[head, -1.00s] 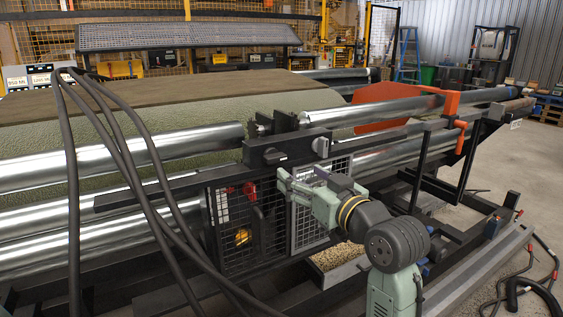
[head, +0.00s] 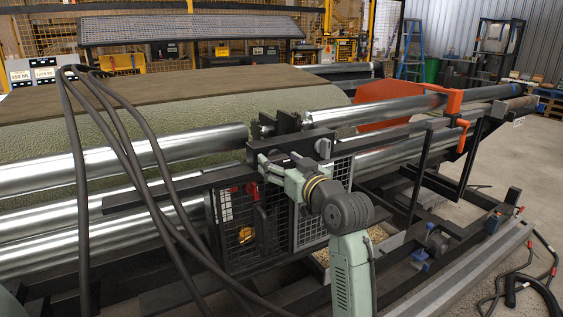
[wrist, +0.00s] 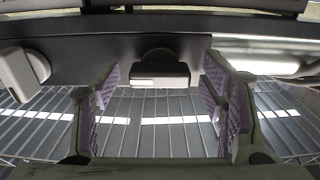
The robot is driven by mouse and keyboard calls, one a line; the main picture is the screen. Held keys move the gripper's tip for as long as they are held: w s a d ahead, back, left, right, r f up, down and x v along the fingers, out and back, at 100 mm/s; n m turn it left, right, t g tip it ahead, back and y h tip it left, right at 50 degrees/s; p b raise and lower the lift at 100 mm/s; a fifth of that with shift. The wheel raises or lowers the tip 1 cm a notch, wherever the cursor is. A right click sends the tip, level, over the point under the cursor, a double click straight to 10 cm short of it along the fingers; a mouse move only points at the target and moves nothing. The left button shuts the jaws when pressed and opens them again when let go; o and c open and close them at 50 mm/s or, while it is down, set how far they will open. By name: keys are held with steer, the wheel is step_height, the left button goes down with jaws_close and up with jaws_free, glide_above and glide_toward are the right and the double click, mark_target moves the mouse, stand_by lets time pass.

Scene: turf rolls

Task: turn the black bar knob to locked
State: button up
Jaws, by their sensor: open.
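The black bar knob (wrist: 160,66) sits on a dark housing (wrist: 95,60) in the wrist view, with a pale strip along its lower front; its bar looks crosswise in that view. My gripper (wrist: 160,84) is open, with a purple-padded finger on each side of the knob's line. A clear gap shows between the knob and the pads on both sides, and no contact is visible. In the head view my gripper (head: 276,163) is in front of the housing and mostly hides the knob. No locked marking is readable.
A second knob, pale-faced (wrist: 22,72), sits at the left in the wrist view. Wire mesh (wrist: 150,125) lies below the housing. Shiny rollers (head: 150,145) flank it, and dark cables (head: 115,150) hang at the left. Open floor (head: 505,185) shows at the right.

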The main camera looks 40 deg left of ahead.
steer(key=shift+c, duration=0.4)
steer(key=c, duration=1.1)
steer(key=shift+f+b, duration=0.1)
steer(key=shift+b, duration=0.25)
steer(key=n+b, duration=0.2)
steer(key=n, duration=0.1)
steer(key=shift+f+b, duration=0.1)
steer(key=shift+b, duration=0.2)
steer(key=n+b, duration=0.4)
steer(key=n, duration=0.1)
steer(key=n+b, duration=0.2)
steer(key=n, duration=0.3)
steer(key=shift+b, duration=0.35)
steer(key=n+b, duration=0.1)
steer(key=n, duration=0.3)
steer(key=shift+n+b, duration=0.35)
steer(key=shift+n, duration=0.05)
steer(key=shift+r, duration=0.2)
